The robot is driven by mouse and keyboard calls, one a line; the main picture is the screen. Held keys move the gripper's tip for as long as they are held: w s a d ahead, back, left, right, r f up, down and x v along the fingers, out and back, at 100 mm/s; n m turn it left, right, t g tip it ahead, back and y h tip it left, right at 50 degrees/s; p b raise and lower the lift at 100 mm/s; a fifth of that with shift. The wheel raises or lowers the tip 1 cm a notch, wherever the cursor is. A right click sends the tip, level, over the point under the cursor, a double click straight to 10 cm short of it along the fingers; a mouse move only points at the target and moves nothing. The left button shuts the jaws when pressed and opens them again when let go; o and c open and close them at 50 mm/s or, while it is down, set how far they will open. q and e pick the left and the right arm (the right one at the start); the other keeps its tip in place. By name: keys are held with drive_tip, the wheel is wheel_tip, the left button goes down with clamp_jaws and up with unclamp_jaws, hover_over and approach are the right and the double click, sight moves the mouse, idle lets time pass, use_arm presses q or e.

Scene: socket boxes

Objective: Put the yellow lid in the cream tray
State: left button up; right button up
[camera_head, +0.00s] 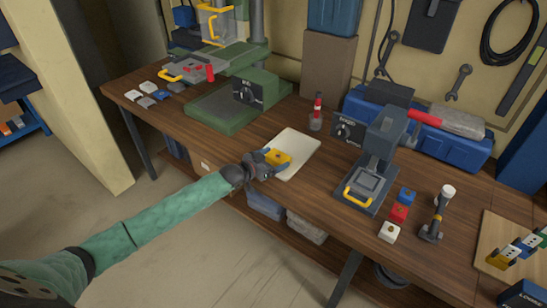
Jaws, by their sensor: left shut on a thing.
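The yellow lid (277,157) is a small flat square piece with a dark mark in its middle. My left gripper (269,160) is shut on it, at the left part of the cream tray. The cream tray (299,143) is a thin, pale, flat tray lying on the wooden bench. The lid shows over the tray's surface; I cannot tell whether it touches it. My left arm comes in from the lower left and hides part of the bench's front edge. My right gripper is not in view.
A green machine (227,101) stands left of the tray, and a grey press (372,170) with a yellow handle to its right. Red (398,212), blue (406,195) and white (389,232) blocks sit beside the press. A small red-topped bottle (316,117) stands behind the tray.

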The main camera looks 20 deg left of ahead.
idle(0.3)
use_arm(q)
drive_tip(key=o, duration=0.6)
drive_tip(key=shift+f, duration=0.1)
drive_tip(key=shift+o, duration=1.1)
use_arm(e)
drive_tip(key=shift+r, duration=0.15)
use_arm(q)
drive_tip(key=shift+s+a, duration=0.1)
drive_tip(key=shift+s, duration=0.05)
drive_tip(key=b+v, duration=0.3)
drive_tip(key=v, duration=0.7)
drive_tip(key=shift+v, duration=0.8)
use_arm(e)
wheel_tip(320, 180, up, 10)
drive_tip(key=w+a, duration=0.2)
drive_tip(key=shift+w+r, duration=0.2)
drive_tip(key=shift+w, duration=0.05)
